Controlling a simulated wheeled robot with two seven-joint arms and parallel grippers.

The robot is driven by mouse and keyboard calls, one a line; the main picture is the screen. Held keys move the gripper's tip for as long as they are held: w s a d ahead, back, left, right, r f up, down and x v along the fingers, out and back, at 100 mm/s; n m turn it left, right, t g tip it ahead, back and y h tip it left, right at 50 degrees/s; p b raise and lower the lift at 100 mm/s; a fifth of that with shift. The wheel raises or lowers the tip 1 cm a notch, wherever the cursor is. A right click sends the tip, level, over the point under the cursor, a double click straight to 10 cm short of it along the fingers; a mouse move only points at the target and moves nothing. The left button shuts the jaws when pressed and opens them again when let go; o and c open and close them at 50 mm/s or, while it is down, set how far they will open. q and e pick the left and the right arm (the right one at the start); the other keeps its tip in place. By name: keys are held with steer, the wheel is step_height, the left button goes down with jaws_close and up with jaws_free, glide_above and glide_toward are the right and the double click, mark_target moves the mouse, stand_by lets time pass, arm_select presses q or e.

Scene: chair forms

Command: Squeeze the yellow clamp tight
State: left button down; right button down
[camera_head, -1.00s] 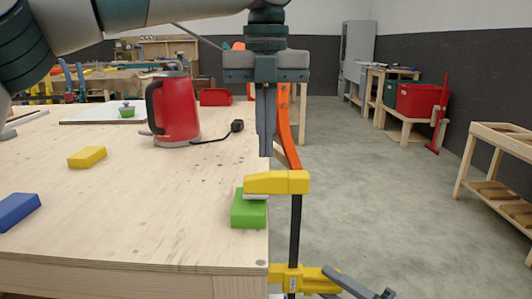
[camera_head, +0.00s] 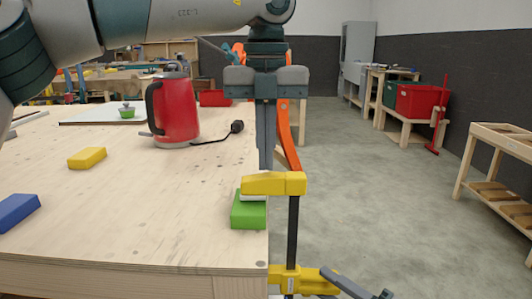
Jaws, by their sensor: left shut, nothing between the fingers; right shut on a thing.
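The yellow clamp has its upper jaw (camera_head: 274,184) over a green block (camera_head: 248,213) at the table's right edge. A pale pad shows between jaw and block. The clamp's dark bar (camera_head: 293,230) runs down past the table edge to its yellow lower body (camera_head: 283,279), partly cut off by the frame. My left gripper (camera_head: 265,166) points down, shut and empty, its fingertips just above the upper jaw; I cannot tell whether they touch it. My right gripper (camera_head: 324,280) shows only in part at the bottom, shut on the clamp's lower handle; most of it is out of frame.
On the wooden table (camera_head: 130,215) are a yellow block (camera_head: 87,158), a blue block (camera_head: 17,211) and a red kettle (camera_head: 175,112) with a black cord. An orange curved strip (camera_head: 285,135) stands behind the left gripper. Open floor lies to the right.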

steer(key=shift+a+f, duration=0.1)
steer(key=shift+f, duration=0.4)
stand_by(2.8)
arm_select(q)
steer(key=shift+a, duration=0.35)
steer(key=shift+f, duration=1.2)
stand_by(1.6)
